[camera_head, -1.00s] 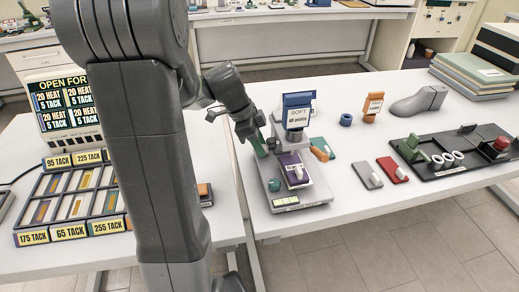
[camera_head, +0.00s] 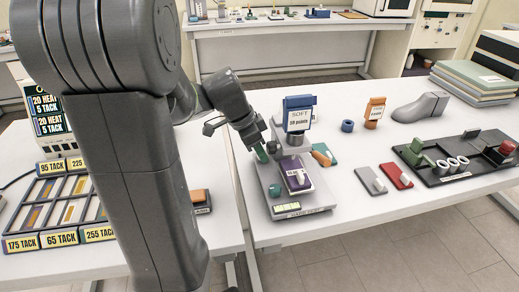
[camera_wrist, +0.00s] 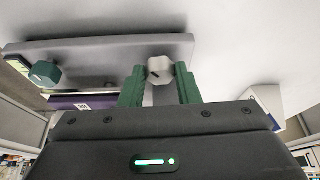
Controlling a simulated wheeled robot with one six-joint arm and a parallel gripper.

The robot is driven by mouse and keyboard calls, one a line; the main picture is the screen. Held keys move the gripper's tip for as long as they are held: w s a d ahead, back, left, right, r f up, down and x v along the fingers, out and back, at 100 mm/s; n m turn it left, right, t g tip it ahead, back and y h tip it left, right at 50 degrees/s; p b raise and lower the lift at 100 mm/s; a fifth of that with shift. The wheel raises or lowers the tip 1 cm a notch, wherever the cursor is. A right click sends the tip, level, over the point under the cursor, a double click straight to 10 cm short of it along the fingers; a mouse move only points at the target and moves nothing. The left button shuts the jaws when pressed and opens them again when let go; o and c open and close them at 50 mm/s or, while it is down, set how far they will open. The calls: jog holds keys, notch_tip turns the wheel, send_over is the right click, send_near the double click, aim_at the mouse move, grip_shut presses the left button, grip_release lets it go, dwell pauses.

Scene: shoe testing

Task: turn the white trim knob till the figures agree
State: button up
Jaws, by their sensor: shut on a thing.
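The white trim knob (camera_wrist: 160,69) is a pale faceted knob at the edge of the grey tester base (camera_wrist: 105,48) in the wrist view. My gripper (camera_wrist: 160,82) has its green fingers on both sides of it and is shut on it. In the head view my gripper (camera_head: 262,153) is at the left side of the tester, and it hides the knob. The tester has a blue head (camera_head: 298,102) with a white card reading "SOFT" and a points figure. A small lit display (camera_head: 286,208) is on the base front; its figures are too small to read.
A teal knob (camera_head: 275,190) and a purple block (camera_head: 294,172) are on the tester base. Grey (camera_head: 370,180) and red (camera_head: 396,175) pieces lie to the right, before a black rig (camera_head: 455,160). A tack tray (camera_head: 60,205) stands left, partly behind my arm.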

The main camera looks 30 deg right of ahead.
jog(key=o, duration=0.7)
jog(key=v, duration=1.4)
jog(key=shift+f, duration=0.1)
